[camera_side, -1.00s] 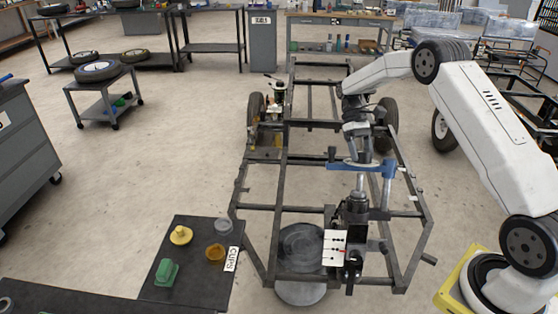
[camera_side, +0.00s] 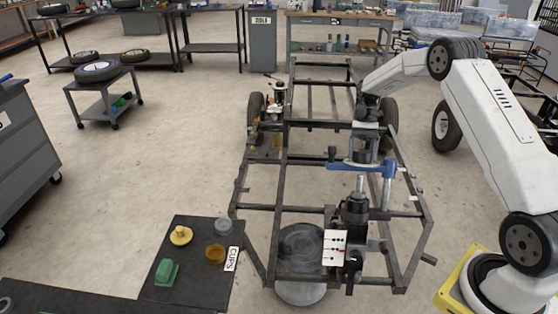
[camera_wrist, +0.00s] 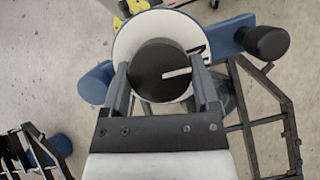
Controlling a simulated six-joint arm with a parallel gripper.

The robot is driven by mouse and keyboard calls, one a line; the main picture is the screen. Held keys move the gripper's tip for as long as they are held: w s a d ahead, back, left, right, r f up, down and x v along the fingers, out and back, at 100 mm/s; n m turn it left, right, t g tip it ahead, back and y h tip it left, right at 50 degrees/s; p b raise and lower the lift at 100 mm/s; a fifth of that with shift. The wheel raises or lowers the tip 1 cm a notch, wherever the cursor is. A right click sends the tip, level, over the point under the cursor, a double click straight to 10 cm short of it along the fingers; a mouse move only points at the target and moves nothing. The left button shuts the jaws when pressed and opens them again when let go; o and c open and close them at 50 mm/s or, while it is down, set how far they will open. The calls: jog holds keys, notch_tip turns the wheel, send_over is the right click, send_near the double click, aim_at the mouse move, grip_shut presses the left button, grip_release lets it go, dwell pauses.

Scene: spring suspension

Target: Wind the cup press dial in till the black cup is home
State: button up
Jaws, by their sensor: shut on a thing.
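The cup press has a blue frame (camera_side: 388,182) clamped upright on the black chassis, with a bright vertical rod (camera_side: 360,190) under its arm. Its dial, a black round knob with a white line (camera_wrist: 160,75) on a pale disc, sits between my fingers in the wrist view. My gripper (camera_wrist: 159,68) is shut on the dial from above; it also shows in the side view (camera_side: 367,158). A dark cylinder (camera_side: 355,208) stands below the rod; I cannot tell whether it is the black cup or how deep it sits. A white card with dots and a red mark (camera_side: 335,248) stands beside it.
A dark table (camera_side: 190,275) at the lower left holds a yellow cup (camera_side: 181,235), an amber one (camera_side: 215,254), a grey one (camera_side: 223,225) and a green block (camera_side: 167,271). Chassis rails (camera_side: 245,208) surround the press.

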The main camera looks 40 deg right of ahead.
jog(key=shift+m+t, duration=0.3)
jog(key=shift+m, duration=0.4)
jog(key=o, duration=1.1)
jog(key=v, duration=0.8)
jog(key=shift+s+d, duration=0.1)
